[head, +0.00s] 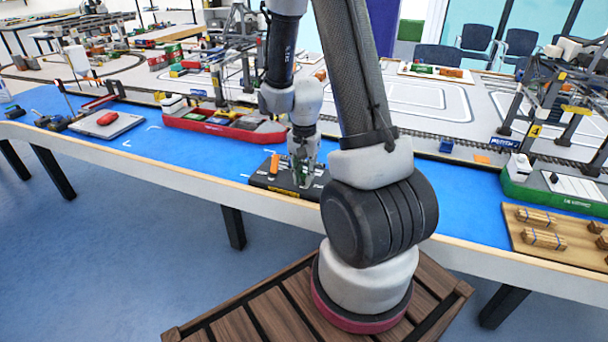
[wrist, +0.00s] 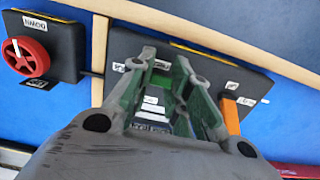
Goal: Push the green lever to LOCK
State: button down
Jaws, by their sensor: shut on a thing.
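The black lever box (head: 262,184) sits on the blue table near its front edge, and it also shows in the wrist view (wrist: 122,42). My gripper (head: 300,170) points down over the box and is shut on the green lever (wrist: 181,75). The fingers (wrist: 168,72) largely hide the lever in both views. An orange lever (head: 275,163) stands upright on the same box beside the gripper, and it also shows in the wrist view (wrist: 231,115). Small white labels (wrist: 246,101) lie by the levers, too small to read, so I cannot tell the green lever's position against LOCK.
In the wrist view, a second black box with a red handwheel (wrist: 27,56) lies beside the lever box. A red model ship (head: 222,126) lies behind and left, a green ship (head: 552,188) at right. A wooden board with bundles (head: 545,236) is at the right edge.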

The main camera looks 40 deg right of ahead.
jog(key=shift+w, duration=0.1)
jog(key=shift+w+d+r+g+y, duration=0.15)
jog(key=shift+d+g+y, duration=0.15)
jog(key=shift+y, duration=0.2)
jog(key=shift+w+d+f+g+y, duration=0.1)
jog(key=shift+d+g+y, duration=0.05)
jog(key=shift+g+y, duration=0.3)
jog(key=g+y, duration=0.1)
jog(key=d+g+y, duration=0.1)
jog(key=y, duration=0.1)
jog(key=shift+w+d, duration=0.1)
jog(key=shift+w, duration=0.3)
jog(key=shift+w+d+f+g+y, duration=0.15)
jog(key=shift+d+g+y, duration=0.1)
jog(key=shift+g+y, duration=0.35)
jog(key=shift+w+d+g+y, duration=0.2)
jog(key=shift+g+y, duration=0.1)
jog(key=shift+y, duration=0.55)
jog(key=shift+w+d+f+g+y, duration=0.1)
jog(key=shift+d+g+y, duration=0.15)
jog(key=shift+g+y, duration=0.35)
jog(key=shift+y, duration=0.3)
jog(key=c, duration=1.3)
grip_release()
